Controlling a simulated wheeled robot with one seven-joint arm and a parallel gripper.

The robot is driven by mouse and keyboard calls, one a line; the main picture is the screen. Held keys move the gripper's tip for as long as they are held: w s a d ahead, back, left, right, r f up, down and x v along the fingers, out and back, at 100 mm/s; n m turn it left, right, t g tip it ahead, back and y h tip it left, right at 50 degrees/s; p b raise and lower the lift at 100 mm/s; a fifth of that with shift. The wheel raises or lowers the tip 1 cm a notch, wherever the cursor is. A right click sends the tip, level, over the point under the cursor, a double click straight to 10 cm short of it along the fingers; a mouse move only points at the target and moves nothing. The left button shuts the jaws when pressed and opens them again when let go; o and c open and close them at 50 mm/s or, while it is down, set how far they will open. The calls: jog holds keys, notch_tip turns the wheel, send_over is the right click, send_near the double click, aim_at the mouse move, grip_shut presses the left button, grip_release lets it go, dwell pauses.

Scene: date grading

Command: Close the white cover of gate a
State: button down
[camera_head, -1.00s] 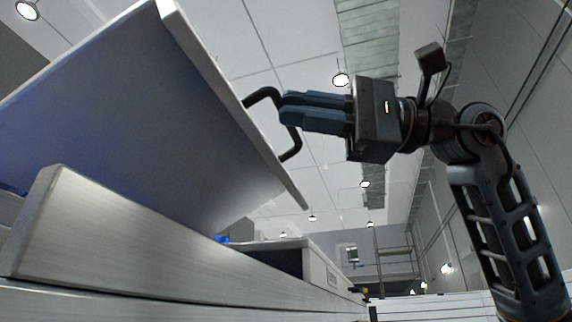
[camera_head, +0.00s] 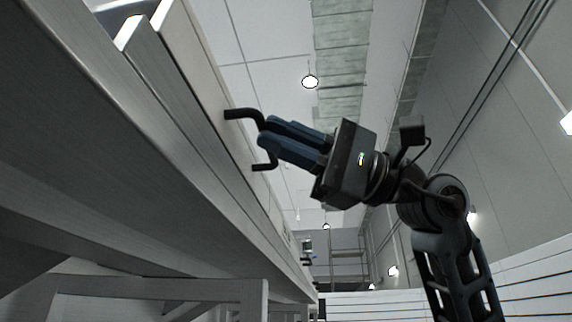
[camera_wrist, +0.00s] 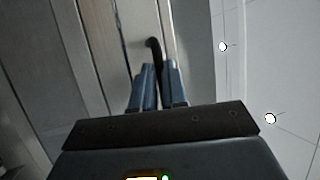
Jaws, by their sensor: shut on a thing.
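The white cover (camera_head: 188,62) shows as a narrow panel on the side of the long white structure, seen steeply from below. Its black bar handle (camera_head: 240,114) sticks out to the right. My gripper (camera_head: 264,140) has its blue fingers shut on this handle. In the wrist view, the dark handle (camera_wrist: 154,46) passes between the fingertips of my gripper (camera_wrist: 158,72), beside pale panels. The cover's far face is hidden, and I cannot tell whether it is fully closed. No gate letter is readable.
The long white structure (camera_head: 110,120) fills the left, with its underside and support frame (camera_head: 160,288) visible. A white slatted barrier (camera_head: 400,304) stands low at the right. The space right of the handle is open around my arm.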

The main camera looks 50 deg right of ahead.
jog(key=shift+w+a+f, duration=0.1)
jog(key=shift+a+f, duration=0.1)
jog(key=shift+f, duration=0.6)
jog(key=c, duration=1.2)
grip_release()
jog(key=shift+o, duration=0.2)
jog(key=shift+d, duration=0.1)
jog(key=shift+r, duration=0.2)
jog(key=shift+d, duration=0.1)
jog(key=p+v, duration=0.1)
jog(key=v, duration=0.6)
jog(key=shift+s+d, duration=0.25)
